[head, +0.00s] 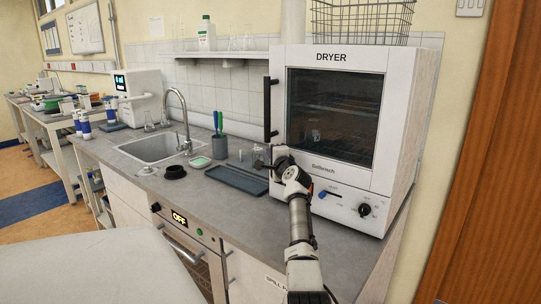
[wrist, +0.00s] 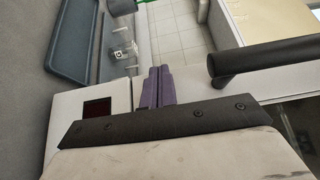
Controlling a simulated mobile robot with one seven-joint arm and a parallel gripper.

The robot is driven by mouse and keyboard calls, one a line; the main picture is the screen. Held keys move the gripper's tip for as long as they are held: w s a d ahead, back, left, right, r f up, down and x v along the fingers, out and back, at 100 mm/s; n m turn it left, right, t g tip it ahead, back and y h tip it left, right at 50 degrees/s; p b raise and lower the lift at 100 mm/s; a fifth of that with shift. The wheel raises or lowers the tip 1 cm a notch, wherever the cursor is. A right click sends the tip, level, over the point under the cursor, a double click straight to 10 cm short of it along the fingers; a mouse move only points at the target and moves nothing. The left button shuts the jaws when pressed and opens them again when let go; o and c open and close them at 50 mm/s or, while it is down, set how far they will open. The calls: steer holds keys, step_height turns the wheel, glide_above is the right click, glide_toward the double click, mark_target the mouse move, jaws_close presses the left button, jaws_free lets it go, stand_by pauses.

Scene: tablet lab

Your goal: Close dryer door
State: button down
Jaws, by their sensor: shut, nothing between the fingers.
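The white dryer (head: 405,120) stands on the counter at the right. Its door (head: 335,60) has a dark window and a black vertical handle (head: 268,108) on the left side. The door looks shut or nearly shut; I cannot tell whether a small gap remains at the handle side. My gripper (head: 264,160) is in front of the dryer's lower left corner, below the handle. In the wrist view my gripper's purple fingers (wrist: 157,82) are together and empty. The handle (wrist: 262,62) lies to their right there, apart from them.
A dark tray (head: 237,179) lies on the counter left of my gripper, with small glassware nearby. A sink (head: 160,148) with a tap is farther left. The dryer's knob (head: 364,210) is on its lower panel. A wire basket (head: 362,20) sits on top.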

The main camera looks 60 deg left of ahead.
steer(key=shift+w+r, duration=0.2)
steer(key=shift+w, duration=0.15)
steer(key=shift+w, duration=0.1)
stand_by(0.3)
